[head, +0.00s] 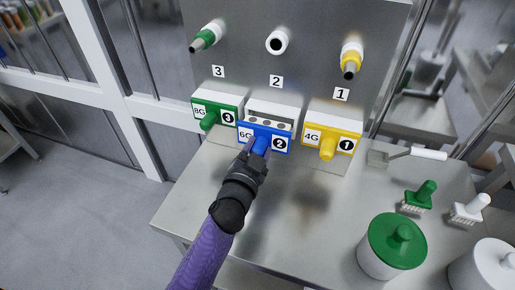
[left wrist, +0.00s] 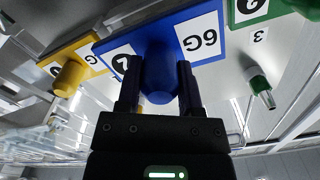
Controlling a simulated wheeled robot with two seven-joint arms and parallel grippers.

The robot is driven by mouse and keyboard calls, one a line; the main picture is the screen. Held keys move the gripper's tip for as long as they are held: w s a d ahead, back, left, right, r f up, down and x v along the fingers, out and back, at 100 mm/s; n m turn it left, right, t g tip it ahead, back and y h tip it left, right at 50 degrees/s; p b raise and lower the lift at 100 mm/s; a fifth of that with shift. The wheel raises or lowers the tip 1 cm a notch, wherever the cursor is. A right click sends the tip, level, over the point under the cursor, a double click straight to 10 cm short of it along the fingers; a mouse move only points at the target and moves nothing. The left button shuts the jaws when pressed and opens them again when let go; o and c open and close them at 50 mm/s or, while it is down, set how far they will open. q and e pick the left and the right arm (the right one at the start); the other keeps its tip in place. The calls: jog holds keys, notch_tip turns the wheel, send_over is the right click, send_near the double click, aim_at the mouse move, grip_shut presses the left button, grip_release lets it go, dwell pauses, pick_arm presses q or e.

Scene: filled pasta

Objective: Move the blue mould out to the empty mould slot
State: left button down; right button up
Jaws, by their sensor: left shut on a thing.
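The blue mould (head: 278,146), marked 6G and 2, sits at the middle station under the label 2, pulled partly forward of its white housing, with a row of dark holes showing on top. My left gripper (head: 258,152) is shut on its blue knob. In the left wrist view the knob (left wrist: 160,75) stands between the two fingers (left wrist: 158,95). The green mould (head: 209,119), marked 8G and 3, is at the left station. The yellow mould (head: 328,146), marked 4G and 1, is at the right station. I cannot make out an empty mould slot. My right gripper is not in view.
A green-lidded pot (head: 392,246) and a white pot (head: 486,268) stand at the front right. A green stamp (head: 420,196), a white stamp (head: 470,209) and a white-handled scraper (head: 410,154) lie on the right. The steel table (head: 200,200) is clear in front of the moulds.

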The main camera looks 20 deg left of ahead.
aim_at(264, 136)
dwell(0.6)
pick_arm(q)
jog(key=shift+w+r+b, duration=0.1)
jog(key=shift+w+b, duration=0.6)
jog(key=shift+w, duration=1.5)
dwell(0.7)
grip_release()
dwell(0.4)
dwell(0.6)
jog(key=s+p, duration=0.3)
jog(key=s, duration=0.4)
dwell(0.3)
